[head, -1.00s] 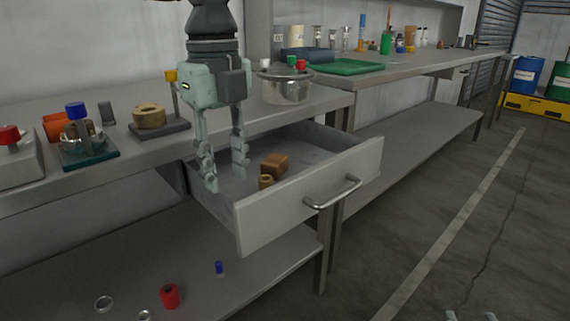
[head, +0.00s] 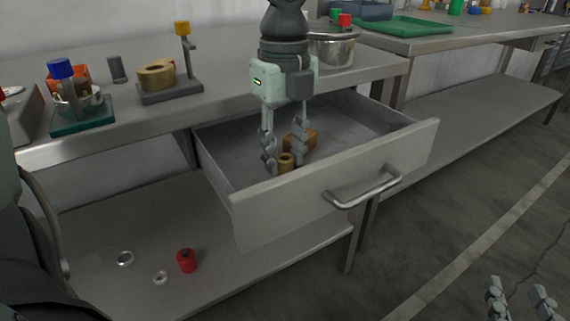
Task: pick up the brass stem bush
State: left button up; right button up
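The brass stem bush (head: 286,163), a small brass cylinder with a hole in its top, stands in the open drawer (head: 335,178) near its front wall. My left gripper (head: 285,163) points straight down into the drawer. Its fingers are open, one on either side of the bush; I cannot tell whether they touch it. My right gripper (head: 521,300) is at the bottom right over the floor, its two fingers apart and empty.
A brown block (head: 302,141) lies in the drawer just behind the bush, close to my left gripper's right finger. A larger brass ring (head: 156,74) rests on a dark stand on the bench. A metal pot (head: 333,48) stands behind the drawer. The drawer's left part is clear.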

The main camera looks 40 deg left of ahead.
pick_arm(q)
jog(key=shift+f, duration=0.35)
grip_shut()
pick_arm(e)
jog(key=shift+w+r, duration=0.2)
jog(key=shift+r, duration=0.1)
pick_arm(q)
jog(key=shift+r, duration=0.1)
pick_arm(e)
jog(key=shift+f, duration=0.15)
